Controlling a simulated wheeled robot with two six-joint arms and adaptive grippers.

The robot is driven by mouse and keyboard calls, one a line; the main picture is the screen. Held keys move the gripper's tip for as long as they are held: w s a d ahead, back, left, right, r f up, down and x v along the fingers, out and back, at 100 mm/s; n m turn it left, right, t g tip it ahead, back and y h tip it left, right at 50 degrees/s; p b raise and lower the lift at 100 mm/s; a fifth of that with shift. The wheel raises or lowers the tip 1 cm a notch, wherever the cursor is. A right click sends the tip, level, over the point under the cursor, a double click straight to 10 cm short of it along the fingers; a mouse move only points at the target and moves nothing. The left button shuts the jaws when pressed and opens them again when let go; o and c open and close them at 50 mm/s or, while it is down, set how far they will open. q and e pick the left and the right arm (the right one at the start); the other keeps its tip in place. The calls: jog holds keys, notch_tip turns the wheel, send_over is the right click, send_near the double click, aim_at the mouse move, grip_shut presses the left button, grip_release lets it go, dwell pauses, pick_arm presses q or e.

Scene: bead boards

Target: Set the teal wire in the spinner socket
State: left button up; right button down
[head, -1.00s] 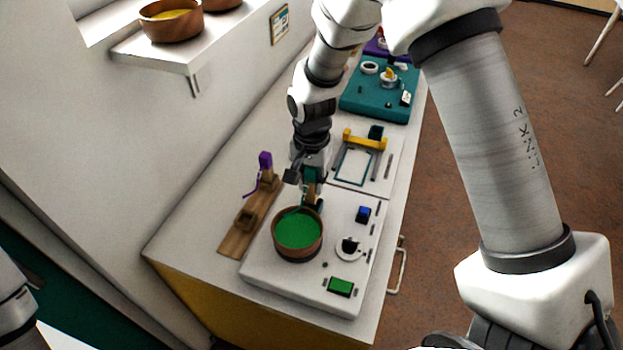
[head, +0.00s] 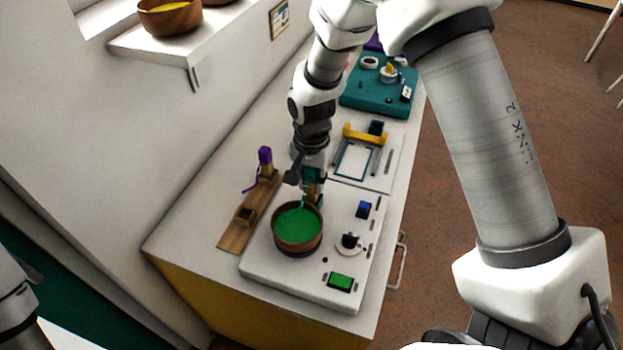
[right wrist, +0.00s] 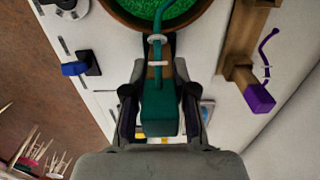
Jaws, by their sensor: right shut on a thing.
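My right gripper (head: 312,180) is shut on the teal wire's block handle (right wrist: 158,112), at the far edge of the wooden spinner bowl (head: 276,238). The bowl holds green beads (head: 298,226). The teal wire (right wrist: 158,30) runs from the handle over the rim, and its curved end reaches over or into the beads; its depth is unclear. A brown wooden piece (right wrist: 157,71) shows between the fingers below the wire, probably the socket post. The fingers hide most of it, so I cannot tell whether the handle is seated. My left gripper is not in view.
A wooden rack (head: 234,238) left of the spinner board (head: 262,270) holds a purple wire (head: 265,156). The board carries a blue switch (head: 363,209), a knob (head: 349,241) and a green button (head: 340,281). A bead loom (head: 358,160) and teal board (head: 375,98) lie beyond.

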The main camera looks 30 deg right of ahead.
jog(key=shift+f+b, duration=0.35)
jog(key=shift+f, duration=0.6)
jog(key=c, duration=0.9)
grip_release()
jog(key=shift+o, duration=0.2)
jog(key=shift+r, duration=0.1)
notch_tip(320, 180, up, 7)
jog(key=p, duration=0.7)
